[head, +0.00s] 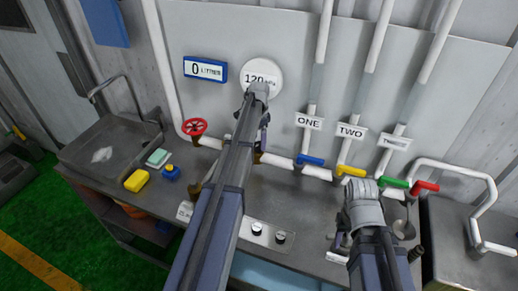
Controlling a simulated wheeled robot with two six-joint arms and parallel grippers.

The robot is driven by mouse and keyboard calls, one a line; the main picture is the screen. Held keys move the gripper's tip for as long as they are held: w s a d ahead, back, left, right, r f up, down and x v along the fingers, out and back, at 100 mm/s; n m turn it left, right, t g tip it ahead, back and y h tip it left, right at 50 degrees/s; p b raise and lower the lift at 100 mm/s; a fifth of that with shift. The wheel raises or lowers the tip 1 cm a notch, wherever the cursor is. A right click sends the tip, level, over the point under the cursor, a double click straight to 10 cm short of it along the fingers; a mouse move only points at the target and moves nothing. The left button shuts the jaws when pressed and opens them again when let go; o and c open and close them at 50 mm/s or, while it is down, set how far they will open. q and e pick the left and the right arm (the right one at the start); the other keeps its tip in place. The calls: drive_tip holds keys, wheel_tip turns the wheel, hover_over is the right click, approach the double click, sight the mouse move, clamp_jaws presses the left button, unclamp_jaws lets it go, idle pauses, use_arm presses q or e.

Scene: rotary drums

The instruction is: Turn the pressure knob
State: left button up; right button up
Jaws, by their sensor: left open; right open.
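I cannot read which is the pressure knob. A round white gauge (266,68) on the wall reads 120 with a partly covered unit. My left gripper (263,138) hangs beyond the panel, below the gauge, mostly hidden behind my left arm; it is open and apart from the knobs. My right gripper (338,248) is open, pointing down to the right of the panel, its fingers partly hidden by its wrist.
A red valve wheel (194,127), a yellow sponge (136,180) and a sink (105,145) are at left. Pipes labelled ONE (308,121) and TWO (350,131) have blue (310,160) and yellow (352,171) handles.

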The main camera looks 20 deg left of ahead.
use_arm(q)
wheel_tip(320, 180, down, 2)
drive_tip(key=shift+f+b, duration=0.2)
drive_tip(key=shift+b, duration=0.5)
use_arm(e)
wheel_tip(320, 180, down, 2)
drive_tip(key=shift+f, duration=0.2)
use_arm(q)
drive_tip(key=c, duration=1.4)
drive_tip(key=shift+n, duration=0.3)
drive_tip(key=n, duration=0.6)
drive_tip(key=shift+n, duration=0.3)
drive_tip(key=n, duration=0.6)
drive_tip(key=shift+n, duration=0.3)
